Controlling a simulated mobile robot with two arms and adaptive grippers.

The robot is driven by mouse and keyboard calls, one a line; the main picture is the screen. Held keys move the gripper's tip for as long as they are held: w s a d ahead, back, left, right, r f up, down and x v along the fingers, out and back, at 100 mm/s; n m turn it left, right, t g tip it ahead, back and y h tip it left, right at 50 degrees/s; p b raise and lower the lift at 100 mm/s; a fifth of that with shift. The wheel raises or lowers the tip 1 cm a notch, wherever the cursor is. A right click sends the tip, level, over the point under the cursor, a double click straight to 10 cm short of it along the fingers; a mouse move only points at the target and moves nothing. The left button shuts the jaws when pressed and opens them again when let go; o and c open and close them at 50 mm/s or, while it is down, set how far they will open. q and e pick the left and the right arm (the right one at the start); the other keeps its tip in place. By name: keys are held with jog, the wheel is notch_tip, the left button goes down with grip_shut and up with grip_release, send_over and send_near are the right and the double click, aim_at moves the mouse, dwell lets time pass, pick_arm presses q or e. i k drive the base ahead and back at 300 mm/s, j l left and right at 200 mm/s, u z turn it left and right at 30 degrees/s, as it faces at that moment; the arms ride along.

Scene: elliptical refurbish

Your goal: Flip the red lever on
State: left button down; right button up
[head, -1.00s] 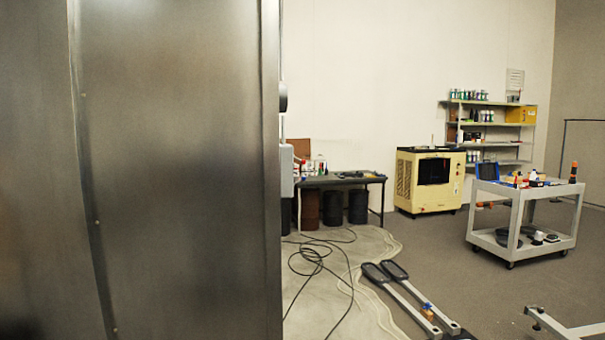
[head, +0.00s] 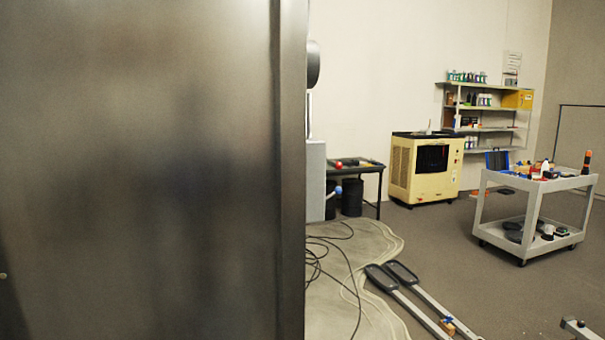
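A small red knob (head: 338,166) sticks out to the right from a grey box (head: 315,190) on the far side of a large metal panel (head: 150,170). It looks like the end of a lever. A blue knob (head: 338,190) sticks out just below it. The front of the box and most of each lever are hidden, so I cannot tell their positions. Neither of my grippers is in view.
The metal panel fills the left half at close range. Black cables (head: 345,262) lie on the floor beyond its edge. Grey floor legs with dark pads (head: 402,272) lie at lower centre-right. A white cart (head: 535,205) stands right, before a cream machine (head: 424,168).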

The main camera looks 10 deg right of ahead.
aim_at(338, 165)
jog(key=i+l+u, duration=0.1)
jog(key=i+l, duration=0.25)
jog(key=i+l+u, duration=0.1)
jog(key=i+l, duration=0.25)
jog(key=l, duration=0.25)
jog(key=i+l+u, duration=0.1)
jog(key=i+l, duration=0.25)
jog(key=l, duration=0.15)
jog(key=i+l, duration=0.1)
jog(key=l, duration=0.25)
jog(key=i+l, duration=0.15)
jog(key=l, duration=0.25)
jog(key=i+l+u, duration=0.1)
jog(key=l, duration=0.25)
jog(key=i+l, duration=0.1)
jog(key=l, duration=0.25)
